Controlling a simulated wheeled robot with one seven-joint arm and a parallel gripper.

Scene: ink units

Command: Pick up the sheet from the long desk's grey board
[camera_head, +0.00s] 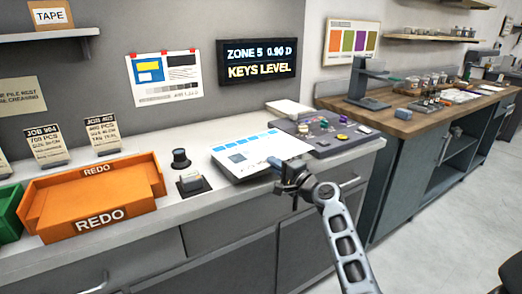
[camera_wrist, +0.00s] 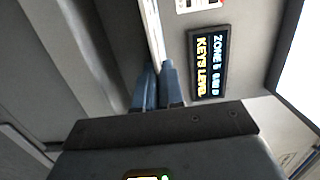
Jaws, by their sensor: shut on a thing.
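A white sheet (camera_head: 262,153) with a row of blue squares along its far edge shows in the head view. It is over a pale grey board (camera_head: 232,178) on the long desk (camera_head: 150,228), and its right part overlaps the dark console. My gripper (camera_head: 287,172) is shut on the sheet's near edge. The head view does not clearly show whether the sheet still touches the board. In the wrist view my two blue-grey fingers (camera_wrist: 158,82) are close together at a thin pale strip, which I cannot tell apart from the desk edge.
A dark console (camera_head: 335,143) with coloured knobs sits right of the board. Left are a black knobbed item (camera_head: 190,183) and an orange REDO tray (camera_head: 95,195). A lit sign (camera_head: 258,63) hangs on the wall. A wooden-topped bench (camera_head: 415,120) stands to the right, with open floor before it.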

